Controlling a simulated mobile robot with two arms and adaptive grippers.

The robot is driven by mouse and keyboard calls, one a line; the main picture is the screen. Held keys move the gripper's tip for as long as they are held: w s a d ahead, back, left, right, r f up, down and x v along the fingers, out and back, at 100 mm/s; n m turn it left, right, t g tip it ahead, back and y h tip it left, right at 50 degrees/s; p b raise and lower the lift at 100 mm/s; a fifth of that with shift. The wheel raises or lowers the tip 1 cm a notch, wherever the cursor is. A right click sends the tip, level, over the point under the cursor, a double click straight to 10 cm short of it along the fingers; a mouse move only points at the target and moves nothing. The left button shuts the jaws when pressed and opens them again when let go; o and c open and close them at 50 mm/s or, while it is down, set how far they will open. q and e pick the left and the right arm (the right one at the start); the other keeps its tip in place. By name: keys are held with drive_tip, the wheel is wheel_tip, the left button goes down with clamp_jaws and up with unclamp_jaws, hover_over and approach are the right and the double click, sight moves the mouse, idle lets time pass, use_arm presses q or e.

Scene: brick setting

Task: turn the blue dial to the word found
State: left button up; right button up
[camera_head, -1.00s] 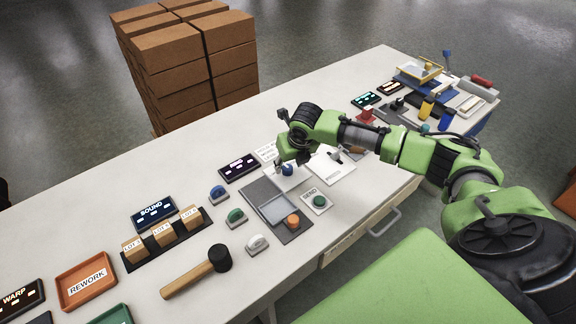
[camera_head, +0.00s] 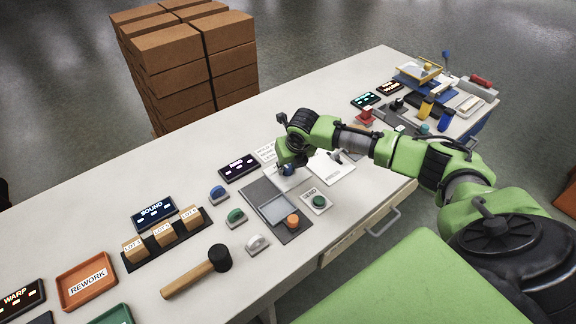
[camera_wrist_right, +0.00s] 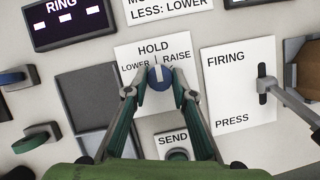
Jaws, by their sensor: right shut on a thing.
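The blue dial (camera_wrist_right: 160,77) sits on a white plate (camera_wrist_right: 146,54) marked HOLD at the top, LOWER at upper left and RAISE at upper right. A pale mark on the dial points up, roughly toward HOLD. My right gripper (camera_wrist_right: 159,92) is shut on the blue dial, with one finger on each side. In the head view the dial (camera_head: 288,169) shows partly below my right gripper (camera_head: 287,168). A white sign (camera_wrist_right: 172,8) above the plate is cut off; its lower line reads LESS: LOWER. My left gripper is out of view.
A green SEND button (camera_head: 319,202) stands just in front of the dial plate. A FIRING/PRESS panel with a lever (camera_wrist_right: 263,84) is to its right. A dark RING display (camera_head: 238,167) and small coloured knobs lie to the left. A mallet (camera_head: 197,271) lies farther left.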

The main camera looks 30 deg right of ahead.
drive_tip(key=shift+r+m+p, duration=0.2)
drive_tip(key=shift+m+p, duration=0.2)
drive_tip(key=shift+p, duration=0.2)
drive_tip(key=m+h+p, duration=0.1)
drive_tip(key=m+p, duration=0.2)
drive_tip(key=shift+a+r+g+p, duration=0.1)
drive_tip(key=shift+a+g+p, duration=0.05)
drive_tip(key=shift+g+p, duration=0.2)
drive_tip(key=m+h+p, duration=0.1)
drive_tip(key=m, duration=0.1)
drive_tip(key=shift+w+m+g+p, duration=0.15)
drive_tip(key=shift+m+g+p, duration=0.1)
drive_tip(key=shift+m+p, duration=0.15)
drive_tip(key=shift+f+m+g+h+p, duration=0.25)
drive_tip(key=shift+m+h+p, duration=0.2)
drive_tip(key=shift+m, duration=0.75)
drive_tip(key=shift+w+m+g, duration=0.1)
drive_tip(key=shift+m+g, duration=0.45)
drive_tip(key=shift+m, duration=0.65)
drive_tip(key=shift+m+h, duration=0.25)
drive_tip(key=shift+m, duration=0.05)
drive_tip(key=o, duration=1.1)
